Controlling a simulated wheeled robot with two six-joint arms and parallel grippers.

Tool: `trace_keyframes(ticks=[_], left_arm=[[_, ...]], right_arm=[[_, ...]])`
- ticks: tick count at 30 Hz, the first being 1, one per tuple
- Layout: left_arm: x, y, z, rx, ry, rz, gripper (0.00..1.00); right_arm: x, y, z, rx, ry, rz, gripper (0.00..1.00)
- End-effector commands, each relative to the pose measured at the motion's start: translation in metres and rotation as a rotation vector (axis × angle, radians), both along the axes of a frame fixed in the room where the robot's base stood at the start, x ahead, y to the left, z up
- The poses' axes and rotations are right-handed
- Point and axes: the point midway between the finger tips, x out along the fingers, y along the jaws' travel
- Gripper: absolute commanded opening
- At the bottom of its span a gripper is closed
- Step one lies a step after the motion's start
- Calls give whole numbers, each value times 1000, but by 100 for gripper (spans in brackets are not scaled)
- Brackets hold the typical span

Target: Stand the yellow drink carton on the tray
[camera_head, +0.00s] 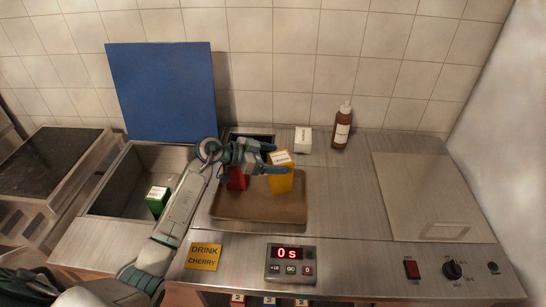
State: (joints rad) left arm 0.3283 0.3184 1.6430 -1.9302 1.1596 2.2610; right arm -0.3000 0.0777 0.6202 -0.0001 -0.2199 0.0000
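The yellow drink carton (282,183) with a white label on top stands upright on the right back part of the brown tray (258,212). My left gripper (280,158) reaches in from the left at the carton's upper part. One finger crosses the carton's front face and the other shows behind its top edge. The fingers are spread and look open around the carton; any contact is hard to see. A red carton (238,180) is at the tray's back left, partly hidden by my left arm. My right gripper is not in view.
A green carton (157,200) is in the sunken metal bin at left. A white box (303,140) and a brown bottle (342,128) stand behind the tray. A yellow "DRINK CHERRY" sign (204,257) and a timer (291,264) are in front. The counter right of the tray is clear.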

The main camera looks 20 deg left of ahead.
Motion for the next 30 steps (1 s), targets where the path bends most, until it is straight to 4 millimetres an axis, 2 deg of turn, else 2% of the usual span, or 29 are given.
trace_keyframes(ticks=[11, 30], left_arm=[[-2, 3, 3, 2, 0, 1, 82], [-59, 75, 38, 6, -1, 2, 82]], right_arm=[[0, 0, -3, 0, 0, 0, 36], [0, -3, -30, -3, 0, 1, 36]])
